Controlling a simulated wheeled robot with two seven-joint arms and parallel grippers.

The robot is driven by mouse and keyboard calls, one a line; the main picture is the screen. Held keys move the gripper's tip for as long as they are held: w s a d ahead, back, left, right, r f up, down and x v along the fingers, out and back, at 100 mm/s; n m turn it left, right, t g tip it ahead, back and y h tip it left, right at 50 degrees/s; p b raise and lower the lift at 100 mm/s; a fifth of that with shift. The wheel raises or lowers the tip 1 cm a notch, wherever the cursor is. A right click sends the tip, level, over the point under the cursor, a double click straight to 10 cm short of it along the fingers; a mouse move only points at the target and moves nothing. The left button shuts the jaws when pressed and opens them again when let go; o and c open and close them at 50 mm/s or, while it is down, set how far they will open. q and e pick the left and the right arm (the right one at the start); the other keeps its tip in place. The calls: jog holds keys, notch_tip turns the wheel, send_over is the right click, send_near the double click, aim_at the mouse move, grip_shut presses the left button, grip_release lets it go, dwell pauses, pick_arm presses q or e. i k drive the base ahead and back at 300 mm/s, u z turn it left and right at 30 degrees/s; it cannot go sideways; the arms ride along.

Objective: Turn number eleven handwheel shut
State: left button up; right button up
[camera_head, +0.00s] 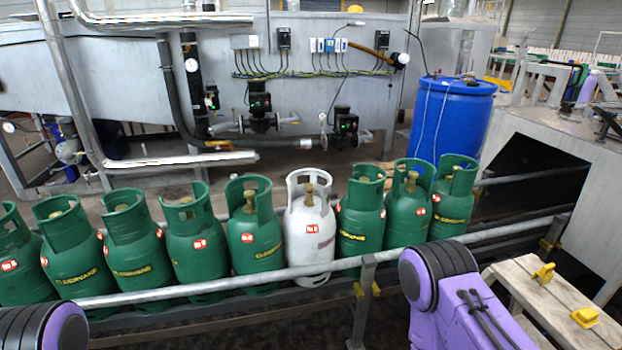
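A row of several green gas cylinders, one of them (190,246) near the middle left, stands upright behind a metal rail. One white cylinder (309,240) stands among them. Each has a collar around its top; brass-coloured valve tops show in some, such as the valve in the white cylinder (309,197), one to its left (249,207) and one to its right (411,183). Small red number tags sit on the cylinders, but I cannot read which is eleven. Neither gripper is in view; only purple and black parts of my arms show at the bottom.
The metal rail (230,285) runs in front of the cylinders. A blue drum (450,120) stands behind their right end. Pipes, pumps and a grey panel (310,95) fill the back. A wooden bench (550,290) with yellow parts is at the lower right.

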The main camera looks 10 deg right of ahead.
aim_at(308, 187)
jog(key=u, duration=0.05)
jog(key=k, duration=0.45)
jog(key=z, duration=0.75)
jog(key=i, duration=1.15)
jog(key=z, duration=0.35)
